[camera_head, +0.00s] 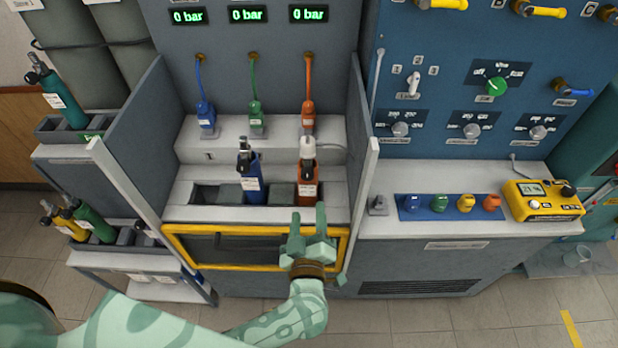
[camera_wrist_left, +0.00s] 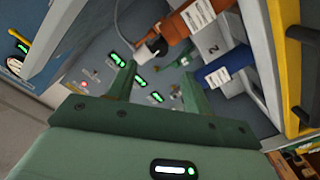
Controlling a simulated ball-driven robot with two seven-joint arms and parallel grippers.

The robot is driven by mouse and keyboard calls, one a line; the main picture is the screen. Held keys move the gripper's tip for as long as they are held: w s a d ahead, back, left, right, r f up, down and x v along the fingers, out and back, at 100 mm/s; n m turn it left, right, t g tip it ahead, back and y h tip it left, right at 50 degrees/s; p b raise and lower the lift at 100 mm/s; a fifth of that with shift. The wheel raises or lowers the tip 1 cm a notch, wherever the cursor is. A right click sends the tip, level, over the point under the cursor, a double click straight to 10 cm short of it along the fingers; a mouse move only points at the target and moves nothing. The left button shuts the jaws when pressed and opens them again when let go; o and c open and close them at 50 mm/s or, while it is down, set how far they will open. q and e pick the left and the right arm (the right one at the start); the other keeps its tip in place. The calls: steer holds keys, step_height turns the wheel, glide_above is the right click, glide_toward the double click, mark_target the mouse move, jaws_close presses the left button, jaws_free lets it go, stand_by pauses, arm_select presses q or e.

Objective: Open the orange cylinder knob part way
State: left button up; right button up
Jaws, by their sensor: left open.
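The orange cylinder (camera_head: 308,188) stands upright in the right part of the bench rack, with a pale knob (camera_head: 307,148) on top. In the left wrist view the orange cylinder (camera_wrist_left: 182,26) lies beyond the fingers, and its pale and dark top (camera_wrist_left: 150,48) shows above the gap between them. My left gripper (camera_head: 308,214) is open and empty, just in front of and below the orange cylinder in the head view. The fingers (camera_wrist_left: 158,74) appear apart from the knob. My right gripper is not in view.
A blue cylinder (camera_head: 250,182) stands left of the orange one. Blue, green and orange hoses (camera_head: 307,85) hang behind, under displays reading 0 bar (camera_head: 309,14). Grey side walls (camera_head: 360,170) flank the bay. A yellow meter (camera_head: 540,204) sits right.

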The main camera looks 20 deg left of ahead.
mark_target(308, 178)
arm_select(q)
steer(key=b+x, duration=0.1)
steer(key=x, duration=1)
steer(key=shift+w+a+f, duration=0.1)
steer(key=c, duration=1)
